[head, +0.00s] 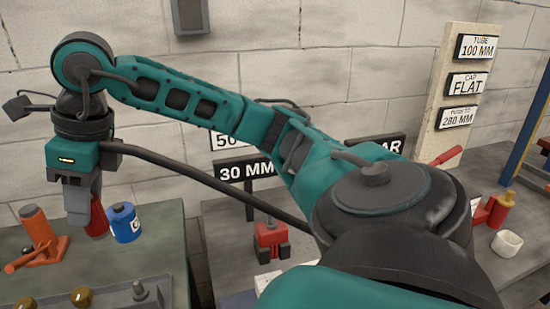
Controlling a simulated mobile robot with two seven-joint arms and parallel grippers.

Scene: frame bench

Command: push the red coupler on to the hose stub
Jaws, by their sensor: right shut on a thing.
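My right gripper (80,205) points down over the left bench, at the end of my teal arm. It is shut on a dark red piece, which I take for the red coupler (97,219). The coupler shows at the right side of the jaws and is partly hidden by them. It looks slightly tilted, and I cannot tell whether its lower end touches anything. I cannot pick out the hose stub for sure. My left gripper is not in view.
A blue canister (124,223) stands just right of the coupler. An orange jack (40,235) stands left of it. Brass knobs (81,297) and a grey bolt-like post (139,290) are at the front. A red device (270,238) stands across the gap; a white cup (507,243) is far right.

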